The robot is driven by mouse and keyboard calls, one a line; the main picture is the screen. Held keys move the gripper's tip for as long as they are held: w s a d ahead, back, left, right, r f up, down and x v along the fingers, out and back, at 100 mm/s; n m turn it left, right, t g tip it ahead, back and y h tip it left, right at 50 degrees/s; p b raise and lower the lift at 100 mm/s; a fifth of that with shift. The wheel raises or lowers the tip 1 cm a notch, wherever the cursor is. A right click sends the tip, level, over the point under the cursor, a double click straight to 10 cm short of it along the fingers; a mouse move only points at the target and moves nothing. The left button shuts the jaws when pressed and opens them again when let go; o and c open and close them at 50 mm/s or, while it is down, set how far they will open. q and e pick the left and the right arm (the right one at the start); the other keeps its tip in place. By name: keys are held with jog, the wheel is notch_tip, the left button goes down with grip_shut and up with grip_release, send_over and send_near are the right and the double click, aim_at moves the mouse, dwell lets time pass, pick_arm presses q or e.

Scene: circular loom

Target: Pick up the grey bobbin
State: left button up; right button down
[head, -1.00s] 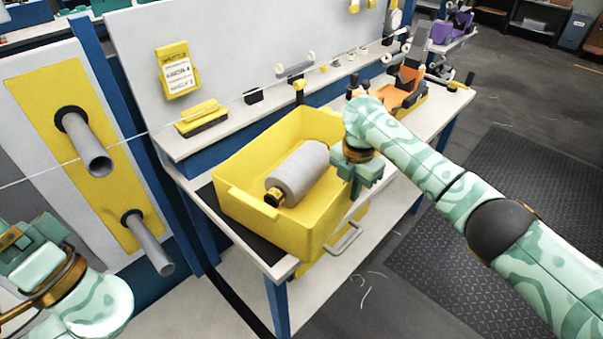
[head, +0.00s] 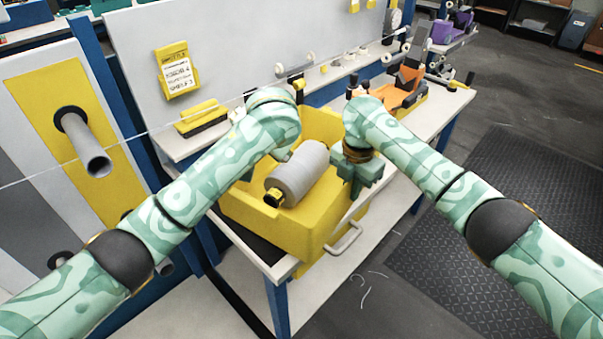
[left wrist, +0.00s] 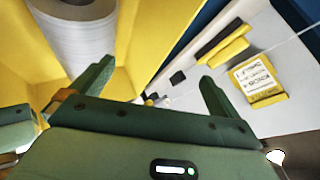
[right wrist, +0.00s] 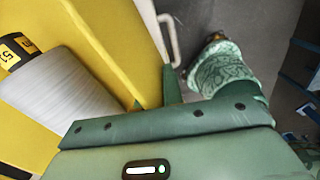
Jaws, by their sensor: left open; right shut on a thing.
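The grey bobbin (head: 300,172) lies tilted in the yellow bin (head: 285,228), its black-and-yellow end toward the front left. It also shows at the upper left of the left wrist view (left wrist: 85,40) and at the left of the right wrist view (right wrist: 65,95). My left gripper (left wrist: 157,75) is open and empty, over the bin's far left side, beside the bobbin and apart from it. In the head view its own arm hides it. My right gripper (head: 357,175) is shut on the right wall of the bin.
Grey pegs (head: 95,160) stick out of a panel at left. A thin thread runs across the view. An orange fixture (head: 405,90) stands at the back right.

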aim_at(300, 167)
pick_arm(q)
jog(key=d+g+h, duration=0.1)
jog(key=d, duration=0.1)
jog(key=s+d+f+g+h, duration=0.1)
jog(key=d, duration=0.2)
jog(key=s+d+m+h, duration=0.1)
jog(key=d, duration=0.2)
jog(key=shift+s+d+f+g, duration=0.2)
jog(key=shift+f+g, duration=0.1)
jog(key=shift+g, duration=0.1)
jog(key=x, duration=0.5)
jog(key=shift+d+f, duration=0.1)
jog(key=shift+f, duration=0.2)
jog(key=shift+x, duration=2.95)
jog(key=shift+s+f, duration=0.1)
jog(key=shift+s, duration=0.05)
jog(key=shift+d, duration=0.1)
jog(key=c, duration=1.3)
